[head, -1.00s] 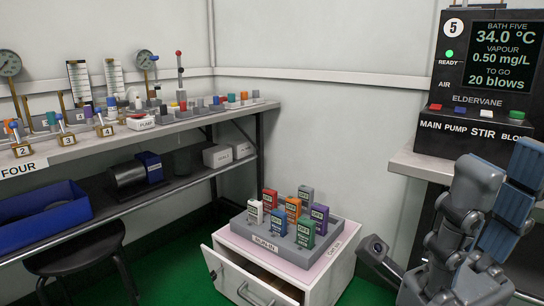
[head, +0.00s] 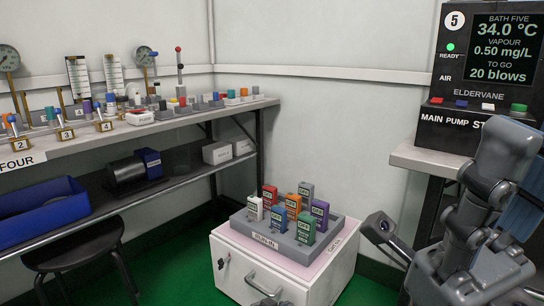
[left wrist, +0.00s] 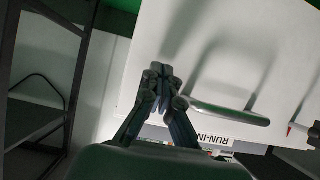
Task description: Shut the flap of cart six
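The white cart (head: 325,278) stands on the green floor at the lower middle of the head view. Its front flap (head: 235,285) looks flush with the cart body, with a bar handle (head: 262,281) on it and a lock-like fitting (head: 221,263) near its left edge. In the left wrist view the white flap (left wrist: 215,45) fills the middle, with the handle (left wrist: 230,114). My left gripper (left wrist: 163,72) has its fingertips together in front of the flap; contact cannot be told. In the head view only its tip (head: 266,301) shows. My right gripper (head: 470,235) is raised at the right, its fingers unclear.
A grey RUN-IN rack (head: 268,240) with several coloured testers sits on the cart. A bench (head: 130,131) with gauges and a black stool (head: 72,246) stand at the left. A display unit (head: 495,60) is above a shelf at the right.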

